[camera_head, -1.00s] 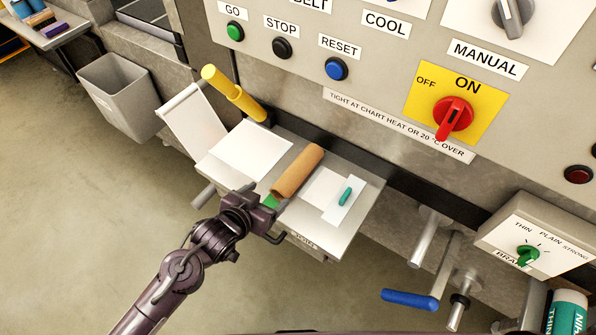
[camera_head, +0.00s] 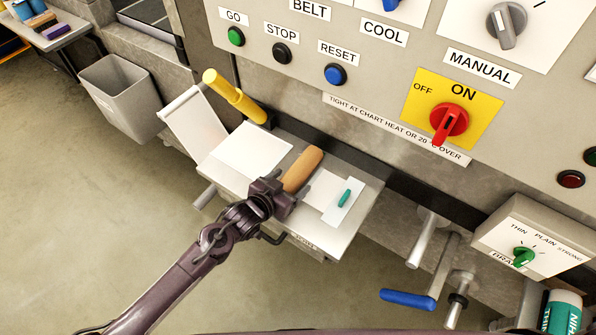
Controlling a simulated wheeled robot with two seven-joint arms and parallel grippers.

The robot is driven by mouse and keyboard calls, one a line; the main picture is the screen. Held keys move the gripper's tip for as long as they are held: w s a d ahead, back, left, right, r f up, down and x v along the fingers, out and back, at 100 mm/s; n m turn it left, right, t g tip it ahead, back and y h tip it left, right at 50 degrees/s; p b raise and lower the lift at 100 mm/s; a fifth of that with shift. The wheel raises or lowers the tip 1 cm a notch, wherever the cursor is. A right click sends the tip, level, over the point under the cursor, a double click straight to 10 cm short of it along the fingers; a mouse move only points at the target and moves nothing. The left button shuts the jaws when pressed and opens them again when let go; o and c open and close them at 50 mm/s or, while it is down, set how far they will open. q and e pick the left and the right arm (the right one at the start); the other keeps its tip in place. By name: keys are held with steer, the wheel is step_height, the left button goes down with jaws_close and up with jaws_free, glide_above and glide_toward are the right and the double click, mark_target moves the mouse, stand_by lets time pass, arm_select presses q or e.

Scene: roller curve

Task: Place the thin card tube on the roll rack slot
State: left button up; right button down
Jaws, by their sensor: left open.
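A plain brown card tube (camera_head: 303,168) lies on the small pale shelf (camera_head: 345,225) below the control panel, pointing away from me. My left gripper (camera_head: 289,190) is open at the tube's near end and covers that end. I cannot tell whether its fingers touch the tube. I cannot make out a roll rack slot for certain. My right gripper is not in view.
A white card with a small green object (camera_head: 345,198) lies right of the tube, and a white sheet (camera_head: 250,148) lies left. A blue-handled crank (camera_head: 408,299) sticks out at lower right. A grey bin (camera_head: 120,97) is at left.

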arm_select(q)
steer(key=shift+w+f, duration=0.1)
steer(key=c, duration=1.2)
steer(key=shift+o, duration=0.2)
